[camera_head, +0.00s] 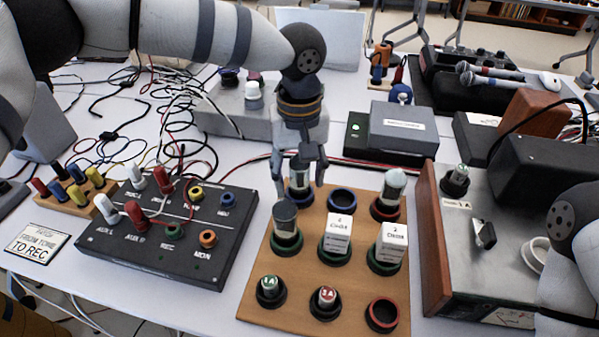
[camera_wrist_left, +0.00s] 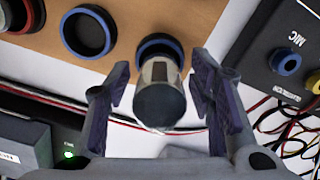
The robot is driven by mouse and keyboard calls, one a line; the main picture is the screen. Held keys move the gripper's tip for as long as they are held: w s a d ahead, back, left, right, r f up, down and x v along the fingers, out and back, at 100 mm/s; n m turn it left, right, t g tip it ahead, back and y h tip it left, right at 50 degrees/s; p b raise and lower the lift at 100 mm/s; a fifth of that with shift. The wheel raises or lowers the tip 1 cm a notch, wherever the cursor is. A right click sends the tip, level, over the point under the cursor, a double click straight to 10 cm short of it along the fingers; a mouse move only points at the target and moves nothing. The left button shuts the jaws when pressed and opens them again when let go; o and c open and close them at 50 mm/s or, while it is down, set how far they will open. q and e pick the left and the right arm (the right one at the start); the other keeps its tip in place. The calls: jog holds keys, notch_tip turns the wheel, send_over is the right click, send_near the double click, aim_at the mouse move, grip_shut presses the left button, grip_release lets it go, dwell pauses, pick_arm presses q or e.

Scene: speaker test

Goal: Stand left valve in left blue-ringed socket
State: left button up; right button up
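The left valve (camera_head: 299,181), a silvery cylinder with a dark top, stands in the left blue-ringed socket (camera_head: 299,196) at the back left of the wooden board and looks upright. My left gripper (camera_head: 298,186) points down over it with a finger on each side. In the left wrist view, the valve (camera_wrist_left: 160,100) has its lower end inside the blue ring (camera_wrist_left: 160,40). The fingers of the gripper (camera_wrist_left: 160,110) are spread, with a gap on both sides of the valve. My right arm shows at the right edge; its gripper is out of view.
The middle blue-ringed socket (camera_head: 343,201) is empty. A pale-topped valve (camera_head: 390,190) stands in the back right red ring. A dark-topped valve (camera_head: 285,222) and white boxes (camera_head: 338,233) stand in front. A black patch box (camera_head: 170,235) with cables lies left, a metal-topped unit (camera_head: 500,245) right.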

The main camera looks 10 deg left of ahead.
pick_arm(q)
notch_tip(320, 180, up, 13)
jog(key=shift+f, duration=0.15)
dwell(0.4)
